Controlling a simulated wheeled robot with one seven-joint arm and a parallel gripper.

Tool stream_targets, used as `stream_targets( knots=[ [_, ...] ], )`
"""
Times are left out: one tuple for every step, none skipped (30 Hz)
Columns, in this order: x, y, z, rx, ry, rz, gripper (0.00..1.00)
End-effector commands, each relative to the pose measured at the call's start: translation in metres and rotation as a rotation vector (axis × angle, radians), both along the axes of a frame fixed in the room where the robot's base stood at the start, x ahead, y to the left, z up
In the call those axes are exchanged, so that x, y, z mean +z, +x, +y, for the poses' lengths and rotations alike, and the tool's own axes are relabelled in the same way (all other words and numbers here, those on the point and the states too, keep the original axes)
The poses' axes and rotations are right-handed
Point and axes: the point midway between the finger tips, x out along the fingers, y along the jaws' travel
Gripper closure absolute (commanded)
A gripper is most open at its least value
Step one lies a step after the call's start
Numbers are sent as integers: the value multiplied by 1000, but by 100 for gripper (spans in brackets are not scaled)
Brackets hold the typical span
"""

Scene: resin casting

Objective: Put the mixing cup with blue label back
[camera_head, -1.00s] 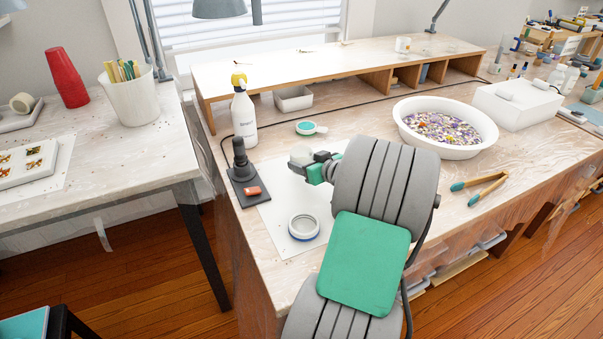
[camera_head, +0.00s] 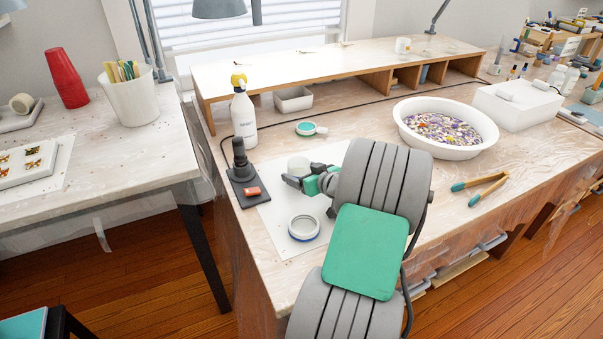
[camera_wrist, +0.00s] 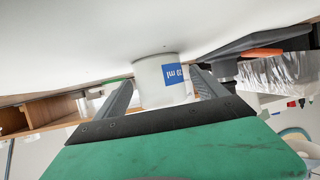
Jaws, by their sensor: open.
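The mixing cup (camera_head: 298,166) is a small white cup on the white sheet (camera_head: 275,216) on the workbench. In the wrist view, which looks upside down, the cup (camera_wrist: 148,76) shows a blue label with "ml" on it. My gripper (camera_head: 301,178) is open and low over the sheet, right at the cup. In the wrist view its two grey fingers (camera_wrist: 160,88) lie on either side of the cup, with small gaps visible. The near lower part of the cup is partly hidden by my gripper in the head view.
A blue-rimmed round dish (camera_head: 303,228) lies just in front of my gripper. A dark stand (camera_head: 242,172) with an orange piece and a spray bottle (camera_head: 243,118) are to the left. A teal-handled round item (camera_head: 306,128) lies behind. A raised shelf (camera_head: 330,70) spans the back.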

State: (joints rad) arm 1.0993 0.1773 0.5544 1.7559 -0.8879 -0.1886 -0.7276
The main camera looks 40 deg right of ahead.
Motion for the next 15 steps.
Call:
stream_targets(
  knots=[
    [0, 0, 0, 0, 0, 0, 19],
    [0, 0, 0, 0, 0, 0, 19],
    [0, 0, 0, 0, 0, 0, 19],
    [0, 0, 0, 0, 0, 0, 19],
    [1, 0, 0, 0, 0, 0, 19],
    [3, 0, 0, 0, 0, 0, 19],
    [5, 0, 0, 0, 0, 0, 19],
    [5, -3, 0, -2, -1, 0, 19],
    [6, -9, 0, -3, -1, 0, 19],
    [8, -14, 0, -4, 1, 0, 19],
    [11, -20, 1, -5, 0, -1, 19],
    [15, -29, 2, -6, -1, -1, 19],
    [18, -36, 2, -6, -1, -1, 19],
    [21, -44, 3, -7, -1, -1, 19],
    [26, -54, 5, -7, -2, -1, 19]
  ],
)
